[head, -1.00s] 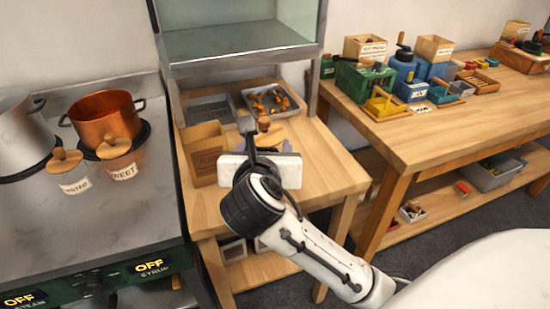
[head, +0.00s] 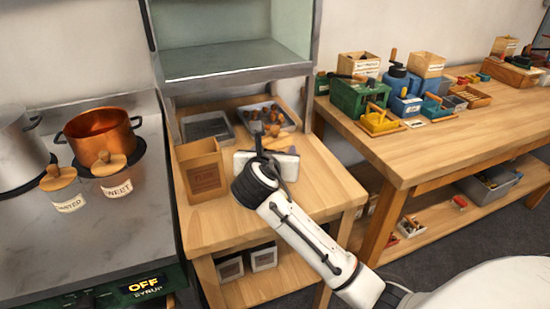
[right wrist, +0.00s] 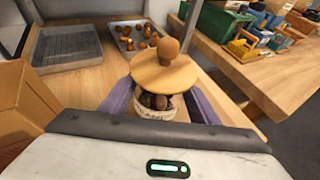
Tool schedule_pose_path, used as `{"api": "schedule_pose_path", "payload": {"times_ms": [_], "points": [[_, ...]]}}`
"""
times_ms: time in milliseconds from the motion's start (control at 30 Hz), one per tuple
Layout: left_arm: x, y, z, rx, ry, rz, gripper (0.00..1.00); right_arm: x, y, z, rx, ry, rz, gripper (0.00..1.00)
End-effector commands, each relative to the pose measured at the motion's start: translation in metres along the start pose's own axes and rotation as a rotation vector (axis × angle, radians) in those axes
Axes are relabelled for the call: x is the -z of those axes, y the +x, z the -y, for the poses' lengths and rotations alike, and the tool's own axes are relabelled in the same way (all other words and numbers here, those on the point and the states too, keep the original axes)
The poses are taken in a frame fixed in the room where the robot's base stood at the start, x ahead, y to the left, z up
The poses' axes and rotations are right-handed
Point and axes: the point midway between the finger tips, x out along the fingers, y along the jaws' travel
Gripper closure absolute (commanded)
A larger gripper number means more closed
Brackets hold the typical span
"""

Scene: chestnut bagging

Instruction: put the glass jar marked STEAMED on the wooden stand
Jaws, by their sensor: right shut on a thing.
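My right gripper (right wrist: 156,105) is shut on a glass jar (right wrist: 165,108) with dark brown chestnuts inside and a round wooden lid with a knob. Its purple fingers are on both sides of the jar. The jar's pale label is mostly cut off, so I cannot read it. In the head view my right gripper (head: 264,158) hides most of the jar; its lid (head: 277,142) shows behind. The jar is over the small wooden table (head: 230,225), the only stand-like thing I can pick out near it; I cannot tell whether it touches the top. My left gripper is out of view.
A brown box (head: 202,172) stands left of my gripper. An empty grey tray (head: 207,128) and a tray of chestnuts (head: 292,115) lie behind. Two lidded jars (head: 66,190) (head: 116,186) stand on the stove, the right one marked SWEET. The table's front is clear.

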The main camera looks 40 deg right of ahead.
Motion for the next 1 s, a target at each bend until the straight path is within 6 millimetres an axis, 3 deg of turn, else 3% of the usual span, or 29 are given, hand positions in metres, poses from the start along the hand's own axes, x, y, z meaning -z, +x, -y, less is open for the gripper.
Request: {"api": "schedule_pose_path", "payload": {"times_ms": [100, 433, 467, 567, 900, 1000], "points": [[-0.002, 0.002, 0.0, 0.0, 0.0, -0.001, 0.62, 0.013, 0.005, 0.0, -0.001, 0.001, 0.001, 0.78], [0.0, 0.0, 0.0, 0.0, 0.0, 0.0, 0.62, 0.014, 0.006, 0.0, 0.0, 0.0, 0.003, 0.78], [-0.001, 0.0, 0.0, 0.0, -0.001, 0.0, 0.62, 0.016, 0.006, 0.0, 0.0, -0.001, -0.001, 0.41], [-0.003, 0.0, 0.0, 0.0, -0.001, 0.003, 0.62, 0.016, 0.006, 0.0, 0.0, 0.0, -0.001, 0.26], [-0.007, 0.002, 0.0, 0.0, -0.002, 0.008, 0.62, 0.014, 0.006, 0.0, -0.001, 0.002, 0.0, 0.26], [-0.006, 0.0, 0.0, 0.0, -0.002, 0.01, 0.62, 0.013, -0.006, -0.001, -0.002, 0.001, 0.0, 0.26]]}}
